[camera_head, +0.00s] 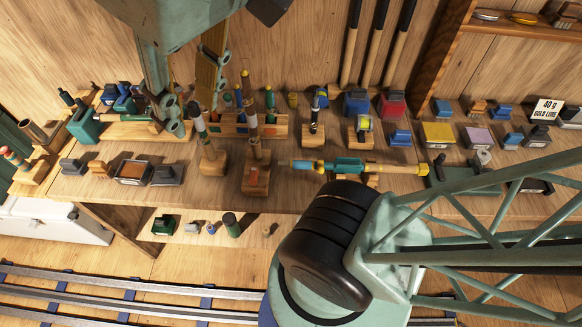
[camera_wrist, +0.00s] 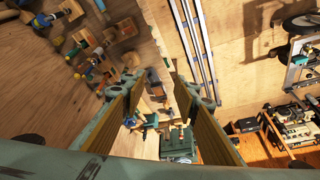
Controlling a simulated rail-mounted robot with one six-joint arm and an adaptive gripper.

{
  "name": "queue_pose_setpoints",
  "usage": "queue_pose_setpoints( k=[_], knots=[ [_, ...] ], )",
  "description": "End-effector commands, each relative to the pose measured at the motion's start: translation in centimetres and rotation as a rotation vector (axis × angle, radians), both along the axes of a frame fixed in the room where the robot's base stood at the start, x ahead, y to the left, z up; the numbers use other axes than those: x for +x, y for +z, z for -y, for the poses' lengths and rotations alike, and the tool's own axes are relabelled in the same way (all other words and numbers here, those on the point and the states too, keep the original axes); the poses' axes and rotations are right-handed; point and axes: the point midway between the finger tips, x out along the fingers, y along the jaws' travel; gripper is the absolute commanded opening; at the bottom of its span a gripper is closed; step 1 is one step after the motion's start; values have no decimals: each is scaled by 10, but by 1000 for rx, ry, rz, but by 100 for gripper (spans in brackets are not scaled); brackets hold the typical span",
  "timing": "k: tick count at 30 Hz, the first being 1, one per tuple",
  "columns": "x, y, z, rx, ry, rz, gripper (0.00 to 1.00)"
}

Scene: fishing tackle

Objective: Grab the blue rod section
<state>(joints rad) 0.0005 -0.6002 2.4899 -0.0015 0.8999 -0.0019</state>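My gripper (camera_head: 190,108) hangs over the back left of the bench, its two fingers spread apart with nothing held between them. In the wrist view the open fingers (camera_wrist: 152,90) have yellow inner pads, and small bench items show beyond the gap. Several slim rod sections stand upright in a wooden rack (camera_head: 278,130) just right of the gripper. One upright piece with blue on it (camera_head: 239,97) stands there, partly hidden by its neighbours. A blue, teal and yellow rod (camera_head: 343,165) lies level on a support farther right. I cannot tell for sure which is the blue rod section.
Two upright rods in wooden block stands (camera_head: 212,158) are close in front of the gripper. Reels (camera_head: 357,102), lure boxes (camera_head: 438,134) and a price card (camera_head: 546,109) fill the right side. A lower shelf (camera_head: 185,252) and rails (camera_head: 130,300) lie in front.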

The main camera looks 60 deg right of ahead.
Motion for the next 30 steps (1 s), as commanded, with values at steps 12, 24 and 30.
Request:
queue_pose_setpoints(
  k=[12,24,30],
  knots=[
    [-5,-6,1,2,-7,-11,28],
    [10,-7,7,14,-59,-30,28],
    [32,-5,16,30,-134,-47,28]
  ],
)
